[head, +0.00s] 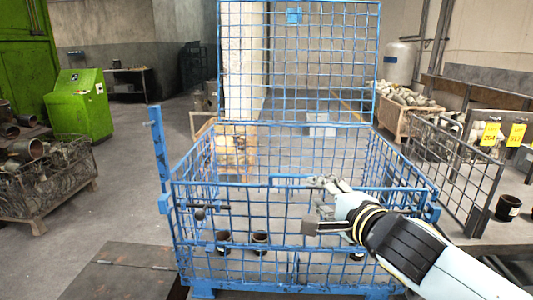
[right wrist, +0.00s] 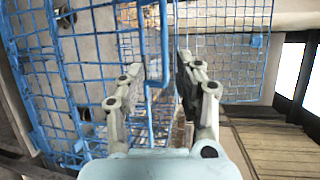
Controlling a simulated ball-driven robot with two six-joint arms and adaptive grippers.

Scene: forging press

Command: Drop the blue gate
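The blue wire crate (head: 189,190) stands in the middle of the head view, its front mesh gate (head: 270,215) upright with a blue top rail. A taller mesh panel (head: 300,60) stands upright at the back. My right gripper (head: 318,206) is at the gate's top rail, right of its middle. In the right wrist view my right gripper (right wrist: 158,85) has its fingers apart, with a blue bar (right wrist: 164,45) between them. I see clear space beside the bar, so the fingers do not look closed on it. My left gripper is not in view.
Several dark cups, such as one at the left (head: 222,240), are inside the crate. A wire basket of metal parts (head: 50,185) and a green cabinet (head: 78,103) stand left. A grey mesh panel (head: 450,170) stands right. A dark plate (head: 115,275) lies in front left.

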